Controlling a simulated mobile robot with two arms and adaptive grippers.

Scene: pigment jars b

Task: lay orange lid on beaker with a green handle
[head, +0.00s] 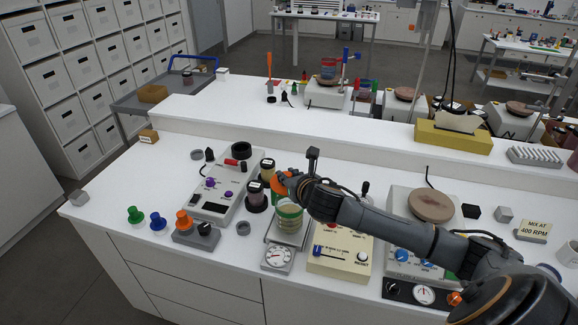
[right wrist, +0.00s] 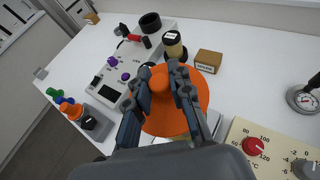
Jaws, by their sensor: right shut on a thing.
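My right gripper (head: 289,179) is shut on the orange lid (head: 278,184). In the right wrist view the fingers (right wrist: 161,82) clasp the knob of the lid (right wrist: 206,92), whose disc spreads out below them. The beaker (head: 289,222), clear with a green band near its top, stands upright on a small dial scale (head: 278,257). The lid is above and slightly behind and left of the beaker in the head view. No handle can be made out clearly. In the wrist view the lid hides nearly all of the beaker. My left gripper is out of view.
Dark-lidded jars (head: 257,196) stand close left of the beaker. A grey device with purple knobs (head: 212,200) is further left, and a cream control box (head: 340,255) is right of the scale. Green, blue and orange knobbed pieces stand at the front left. A raised shelf runs behind.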

